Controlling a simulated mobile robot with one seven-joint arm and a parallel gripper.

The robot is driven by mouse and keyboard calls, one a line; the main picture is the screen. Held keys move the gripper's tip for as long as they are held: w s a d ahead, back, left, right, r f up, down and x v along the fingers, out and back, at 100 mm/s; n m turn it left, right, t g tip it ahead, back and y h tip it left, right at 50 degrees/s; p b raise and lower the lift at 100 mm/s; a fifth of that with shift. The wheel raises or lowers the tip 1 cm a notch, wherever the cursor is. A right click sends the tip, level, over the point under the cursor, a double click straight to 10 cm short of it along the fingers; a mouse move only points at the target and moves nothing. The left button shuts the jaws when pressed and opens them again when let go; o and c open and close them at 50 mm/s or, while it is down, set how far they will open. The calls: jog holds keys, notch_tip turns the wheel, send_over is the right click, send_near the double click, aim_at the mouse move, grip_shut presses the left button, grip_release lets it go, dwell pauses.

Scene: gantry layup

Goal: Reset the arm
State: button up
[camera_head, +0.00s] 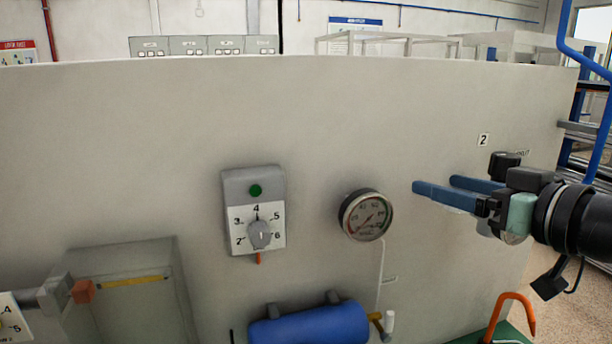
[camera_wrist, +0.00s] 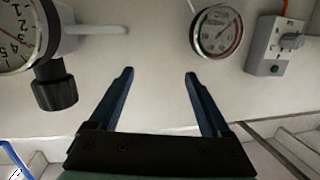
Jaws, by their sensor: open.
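My gripper (camera_head: 445,191) is at the right of the head view, with two blue fingers pointing left in front of the pale panel (camera_head: 330,130). In the wrist view my gripper (camera_wrist: 158,75) shows its fingers spread apart with nothing between them. The gripper is open and empty. It is to the right of a round pressure gauge (camera_head: 366,215), apart from it in the head view.
A grey dial box (camera_head: 254,211) with a green button is on the panel. A blue cylinder (camera_head: 310,325) is below. An orange hook-shaped handle (camera_head: 513,310) stands at lower right. A second gauge (camera_wrist: 18,38) and black knob (camera_wrist: 55,88) show in the wrist view.

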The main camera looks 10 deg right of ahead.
jog(key=a+r+m+t+h, duration=0.1)
jog(key=a+r+t, duration=0.15)
jog(key=a, duration=0.35)
jog(key=a+r+t+h, duration=0.1)
jog(key=a+r+h, duration=0.1)
jog(key=a+r, duration=0.35)
jog(key=a+r+m+t+h, duration=0.1)
jog(key=a+r+t, duration=0.1)
jog(key=a, duration=0.5)
jog(key=s+a+r+t, duration=0.6)
jog(key=s+a+r, duration=0.2)
jog(key=s, duration=0.5)
jog(key=shift+a, duration=1.25)
